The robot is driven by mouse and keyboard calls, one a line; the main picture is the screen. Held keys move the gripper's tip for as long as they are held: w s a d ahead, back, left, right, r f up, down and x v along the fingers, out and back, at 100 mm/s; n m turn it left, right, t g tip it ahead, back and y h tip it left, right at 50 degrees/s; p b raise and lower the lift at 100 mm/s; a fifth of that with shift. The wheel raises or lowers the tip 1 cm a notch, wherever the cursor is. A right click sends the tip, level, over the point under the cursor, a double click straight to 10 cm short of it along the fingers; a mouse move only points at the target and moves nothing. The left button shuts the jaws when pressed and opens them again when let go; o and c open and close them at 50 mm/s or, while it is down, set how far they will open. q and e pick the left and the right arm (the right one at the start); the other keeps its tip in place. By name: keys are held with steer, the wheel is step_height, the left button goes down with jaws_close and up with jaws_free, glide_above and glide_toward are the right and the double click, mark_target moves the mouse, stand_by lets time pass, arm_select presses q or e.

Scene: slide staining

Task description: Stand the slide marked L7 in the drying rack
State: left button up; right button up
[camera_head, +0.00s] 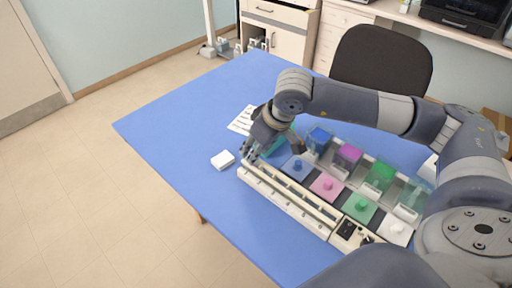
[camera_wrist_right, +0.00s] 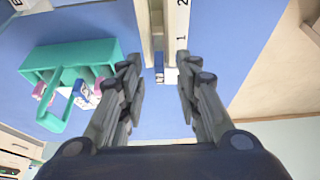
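My right gripper (camera_head: 250,150) is above the left end of the long cream rack (camera_head: 283,200). A small blue-and-white piece (camera_wrist_right: 159,75), possibly a slide's label end, shows between the fingertips; I cannot tell any contact. A teal carrier (camera_wrist_right: 72,57) holds items with pink and blue ends (camera_wrist_right: 82,92). No L7 marking is readable. My left gripper is not in view.
Blue (camera_head: 320,140), magenta (camera_head: 347,157) and green (camera_head: 380,175) staining jars stand behind the rack, with coloured lids (camera_head: 327,186) in front of them. A white block (camera_head: 222,160) lies left of the gripper. The far left of the blue table (camera_head: 190,115) is clear.

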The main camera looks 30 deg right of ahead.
steer(key=v, duration=1.2)
stand_by(0.6)
